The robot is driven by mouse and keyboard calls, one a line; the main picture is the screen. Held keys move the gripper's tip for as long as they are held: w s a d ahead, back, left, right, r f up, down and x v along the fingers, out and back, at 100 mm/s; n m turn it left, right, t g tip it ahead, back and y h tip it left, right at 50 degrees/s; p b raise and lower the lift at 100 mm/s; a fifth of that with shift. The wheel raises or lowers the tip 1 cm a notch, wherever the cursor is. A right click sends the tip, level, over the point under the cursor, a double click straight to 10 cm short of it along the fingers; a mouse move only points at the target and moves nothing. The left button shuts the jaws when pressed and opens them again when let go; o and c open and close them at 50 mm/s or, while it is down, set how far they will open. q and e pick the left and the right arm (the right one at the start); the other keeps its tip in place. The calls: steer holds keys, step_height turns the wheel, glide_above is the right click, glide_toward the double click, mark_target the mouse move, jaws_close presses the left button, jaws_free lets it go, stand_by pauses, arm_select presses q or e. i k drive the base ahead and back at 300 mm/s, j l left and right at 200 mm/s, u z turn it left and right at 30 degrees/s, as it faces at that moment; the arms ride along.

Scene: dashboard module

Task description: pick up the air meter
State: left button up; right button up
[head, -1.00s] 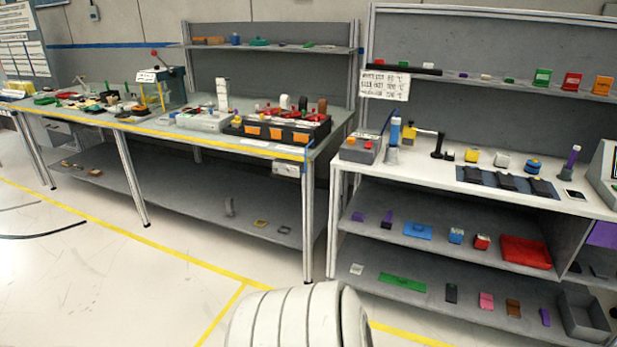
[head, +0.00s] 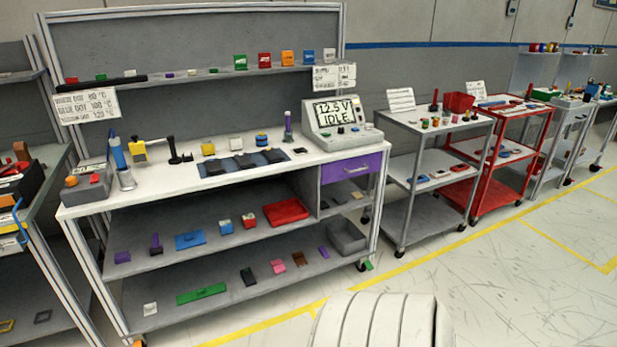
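I cannot pick out the air meter for certain in the head view; the small items are too small to tell apart. A grey meter box (head: 341,121) with a display reading "12.5 V IDLE" stands at the right end of the white-topped workbench (head: 150,190). Neither of my grippers shows in this view.
A white ribbed part of my own body shows at the bottom centre. Two lower shelves hold small coloured items, a red tray (head: 285,211) and a grey bin (head: 346,237). A grey cart (head: 409,221) and a red cart (head: 505,181) stand to the right.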

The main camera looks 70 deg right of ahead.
mark_target(226, 226)
steer(key=z, duration=1.65)
steer(key=i, duration=0.1)
